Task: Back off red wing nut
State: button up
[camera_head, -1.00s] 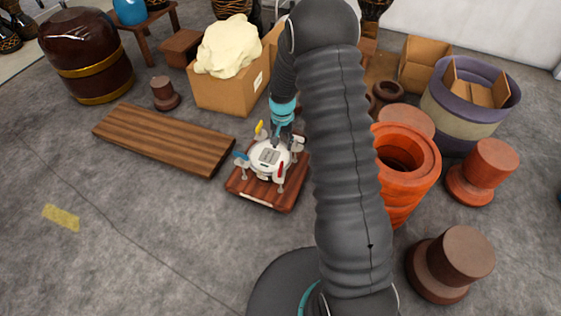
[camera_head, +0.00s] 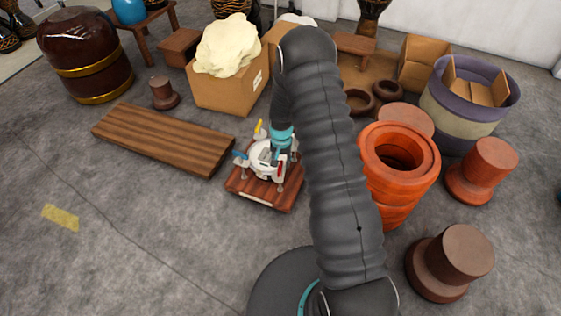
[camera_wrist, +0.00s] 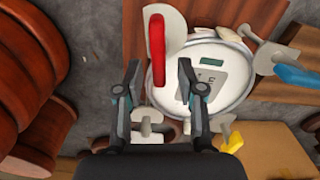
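The red wing nut (camera_wrist: 157,50) stands at the rim of a round white device with a small dark display (camera_wrist: 213,62). In the head view the red wing nut (camera_head: 282,170) is on the device's right front side. My gripper (camera_wrist: 160,80) is open, its two fingers apart with the red wing nut beyond and roughly between the tips; I cannot tell if they touch it. A blue wing nut (camera_wrist: 298,76) and a yellow one (camera_wrist: 235,142) are on other sides of the device. A pale wing-shaped part (camera_wrist: 152,122) shows near my left finger. My gripper partly covers the device in the head view.
The device stands on a reddish wooden board (camera_head: 262,199) on the floor. A wooden plank (camera_head: 165,140) lies to the left. A cardboard box (camera_head: 225,95) is behind. An orange ring stack (camera_head: 395,190) stands close on the right. Floor in front is clear.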

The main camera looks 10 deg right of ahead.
grip_shut()
